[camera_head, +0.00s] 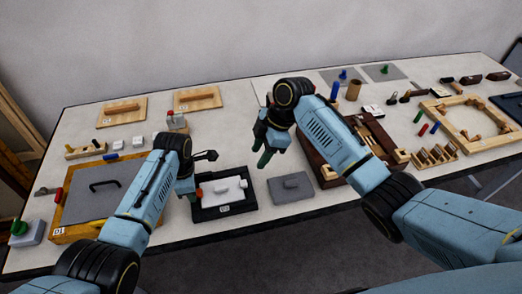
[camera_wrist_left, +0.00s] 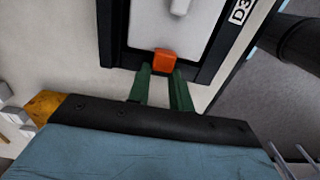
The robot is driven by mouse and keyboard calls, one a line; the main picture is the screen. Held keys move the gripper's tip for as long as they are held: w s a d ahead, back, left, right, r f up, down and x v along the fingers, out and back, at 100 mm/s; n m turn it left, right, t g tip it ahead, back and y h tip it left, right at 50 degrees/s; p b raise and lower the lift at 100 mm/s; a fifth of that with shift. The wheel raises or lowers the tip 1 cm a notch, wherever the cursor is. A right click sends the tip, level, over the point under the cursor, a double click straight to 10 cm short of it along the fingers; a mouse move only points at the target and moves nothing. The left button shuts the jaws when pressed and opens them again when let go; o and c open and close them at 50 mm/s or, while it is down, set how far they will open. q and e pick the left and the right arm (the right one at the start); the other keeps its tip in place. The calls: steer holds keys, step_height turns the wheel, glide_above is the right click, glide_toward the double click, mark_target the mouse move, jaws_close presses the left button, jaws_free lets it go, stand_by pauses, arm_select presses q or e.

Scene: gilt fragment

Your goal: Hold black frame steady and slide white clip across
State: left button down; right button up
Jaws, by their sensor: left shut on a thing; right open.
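The black frame (camera_head: 238,208) lies on the table in front of my left arm, with a white panel inside it; its rim also shows in the left wrist view (camera_wrist_left: 112,45). A small white raised piece (camera_head: 221,189), which looks like the white clip, sits on the panel; part of it shows in the left wrist view (camera_wrist_left: 180,6). My left gripper (camera_wrist_left: 163,72) is shut on the orange block (camera_wrist_left: 165,61) at the frame's left edge. My right gripper (camera_head: 265,157) is open and empty, above the table behind and to the right of the frame.
A wooden-edged grey board (camera_head: 90,205) is to the left. A brown wooden box (camera_head: 322,168) stands behind my right arm. Bare table lies behind the frame.

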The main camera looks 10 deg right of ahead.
stand_by(0.3)
arm_select(q)
steer(key=c, duration=1.2)
jaws_free()
steer(key=shift+o, duration=0.2)
